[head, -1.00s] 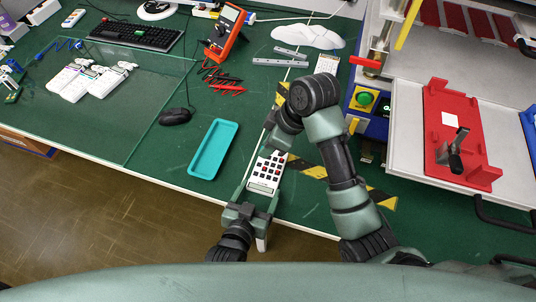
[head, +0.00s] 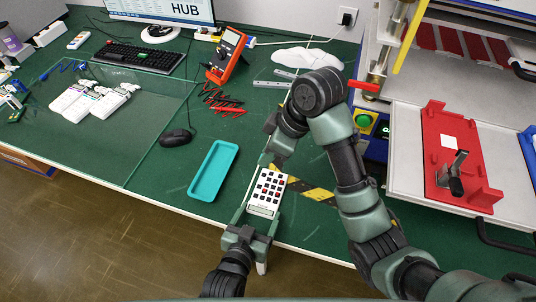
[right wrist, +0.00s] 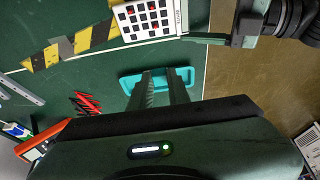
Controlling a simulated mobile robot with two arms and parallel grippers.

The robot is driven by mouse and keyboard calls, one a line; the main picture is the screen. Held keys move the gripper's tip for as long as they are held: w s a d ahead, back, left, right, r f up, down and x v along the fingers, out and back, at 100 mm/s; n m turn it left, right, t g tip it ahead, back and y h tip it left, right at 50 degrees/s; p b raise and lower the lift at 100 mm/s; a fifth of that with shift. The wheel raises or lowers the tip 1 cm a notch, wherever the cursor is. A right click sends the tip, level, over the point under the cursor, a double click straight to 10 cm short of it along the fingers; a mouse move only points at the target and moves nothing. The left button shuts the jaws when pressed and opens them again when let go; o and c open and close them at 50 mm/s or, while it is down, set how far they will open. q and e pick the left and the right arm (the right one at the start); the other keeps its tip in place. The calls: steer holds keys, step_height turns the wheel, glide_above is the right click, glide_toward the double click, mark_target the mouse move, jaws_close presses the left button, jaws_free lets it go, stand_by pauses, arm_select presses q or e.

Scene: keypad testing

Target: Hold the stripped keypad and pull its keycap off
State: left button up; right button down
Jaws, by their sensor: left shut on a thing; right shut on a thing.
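The keypad (head: 267,190) is a white slab with rows of dark and a few red keys, near the table's front edge. It also shows in the right wrist view (right wrist: 148,20). My left gripper (head: 257,212) is shut on its near end, one finger along each side. My right gripper (head: 272,158) is just beyond the keypad's far end in the head view. In the right wrist view its fingers (right wrist: 160,80) are close together and apart from the keypad in the picture. The small keycap between them is not clearly visible.
A teal tray (head: 213,171) lies left of the keypad, with a black mouse (head: 175,138) beyond it. A red fixture (head: 455,160) stands on the machine at right. Yellow-black tape (head: 312,191) marks the green mat. Bare mat lies between tray and keypad.

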arm_select(q)
steer(key=o, duration=1.5)
steer(key=shift+o, duration=0.2)
steer(key=v, duration=1.2)
steer(key=shift+s, duration=0.1)
